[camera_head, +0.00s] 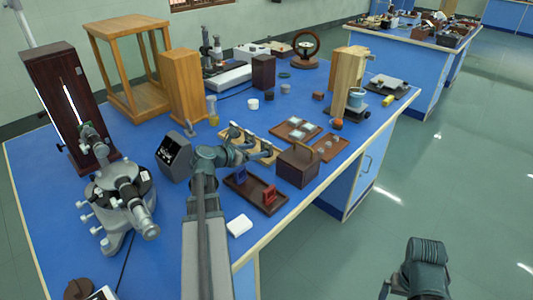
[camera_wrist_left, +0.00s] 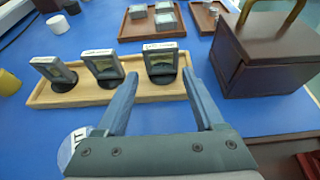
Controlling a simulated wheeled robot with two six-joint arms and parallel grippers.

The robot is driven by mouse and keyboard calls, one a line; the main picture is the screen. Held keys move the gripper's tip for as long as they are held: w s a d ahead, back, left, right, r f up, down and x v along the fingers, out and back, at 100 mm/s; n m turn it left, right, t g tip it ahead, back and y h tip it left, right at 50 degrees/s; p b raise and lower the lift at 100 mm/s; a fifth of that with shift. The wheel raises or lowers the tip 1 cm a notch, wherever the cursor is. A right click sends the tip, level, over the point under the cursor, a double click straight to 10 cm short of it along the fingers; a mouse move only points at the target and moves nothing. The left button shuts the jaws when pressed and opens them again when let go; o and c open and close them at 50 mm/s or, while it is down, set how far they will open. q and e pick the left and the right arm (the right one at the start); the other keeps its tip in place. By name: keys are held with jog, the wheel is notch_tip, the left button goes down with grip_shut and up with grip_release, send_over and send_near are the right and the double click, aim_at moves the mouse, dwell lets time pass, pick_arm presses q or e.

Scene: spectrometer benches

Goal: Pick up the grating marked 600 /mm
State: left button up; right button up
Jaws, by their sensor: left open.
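Three dark-framed gratings stand upright in a row on a light wooden rack (camera_wrist_left: 105,95), which also shows in the head view (camera_head: 228,143). In the left wrist view there is a left grating (camera_wrist_left: 53,70), a middle grating (camera_wrist_left: 101,66) and a right grating (camera_wrist_left: 161,60). Each has a pale label on its top edge, too small to read. My left gripper (camera_wrist_left: 159,77) is open and empty. Its two fingers point at the right grating, one to each side of it in the picture. In the head view my left gripper (camera_head: 258,152) is over the rack's near side.
A brown box with a handle (camera_head: 298,166) stands close right of the rack. A dark tray (camera_head: 252,206) with blue and red pieces lies in front. Behind is a tray with glass plates (camera_head: 283,129). A spectrometer (camera_head: 122,200) stands at left.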

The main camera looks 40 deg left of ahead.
aim_at(265, 148)
pick_arm(q)
jog(key=shift+w+f, duration=0.2)
jog(key=shift+w, duration=0.3)
jog(key=b+x, duration=0.2)
jog(key=x, duration=0.3)
jog(key=shift+w+d, duration=0.15)
jog(key=shift+c, duration=0.2)
jog(key=c, duration=1)
jog(key=shift+r, duration=0.1)
